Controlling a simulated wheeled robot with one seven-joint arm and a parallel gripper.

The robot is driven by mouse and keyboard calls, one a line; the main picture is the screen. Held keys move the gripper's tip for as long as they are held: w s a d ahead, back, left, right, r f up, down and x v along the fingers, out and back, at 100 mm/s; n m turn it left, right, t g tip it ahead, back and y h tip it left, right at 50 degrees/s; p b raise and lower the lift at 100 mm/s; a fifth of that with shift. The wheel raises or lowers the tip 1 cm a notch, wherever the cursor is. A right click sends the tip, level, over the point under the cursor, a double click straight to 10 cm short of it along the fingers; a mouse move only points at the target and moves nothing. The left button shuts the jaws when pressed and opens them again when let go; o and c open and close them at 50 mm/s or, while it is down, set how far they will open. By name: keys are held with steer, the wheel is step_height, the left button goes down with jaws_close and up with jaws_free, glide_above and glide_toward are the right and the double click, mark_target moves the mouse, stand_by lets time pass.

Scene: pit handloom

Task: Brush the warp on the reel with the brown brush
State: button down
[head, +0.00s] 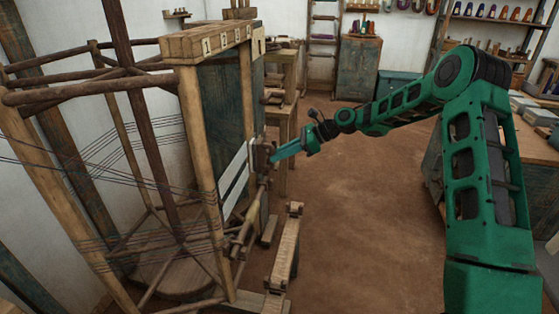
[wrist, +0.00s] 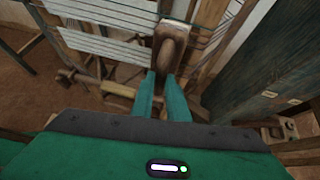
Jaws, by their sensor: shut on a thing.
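My gripper (head: 273,158) reaches left to the wooden frame in the head view. In the wrist view, its two teal fingers (wrist: 163,95) are shut on the handle of a brown brush (wrist: 172,45), which has a wooden back. The brush also shows small and dark at the fingertips in the head view (head: 261,153). White warp bands (wrist: 110,50) run to the left of the brush in the wrist view; I cannot tell whether the bristles touch the threads. In the head view, the reel (head: 120,85) of wooden poles stands at the left with dark threads (head: 90,155) around it.
A numbered wooden beam (head: 210,43) tops the frame beside the reel. A low wooden beam (head: 287,250) stands on the floor near the frame. A cabinet (head: 358,68) and shelves stand at the back. The brown floor (head: 370,220) in the middle is clear.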

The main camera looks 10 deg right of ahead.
steer(key=s+a, duration=0.4)
steer(key=s, duration=0.7)
steer(key=s+a, duration=0.4)
steer(key=s, duration=0.8)
steer(key=shift+a, duration=0.2)
stand_by(0.6)
steer(key=s+d, duration=0.3)
steer(key=d, duration=0.6)
steer(key=shift+s+d, duration=0.2)
steer(key=shift+d, duration=0.05)
stand_by(0.5)
steer(key=shift+w, duration=0.1)
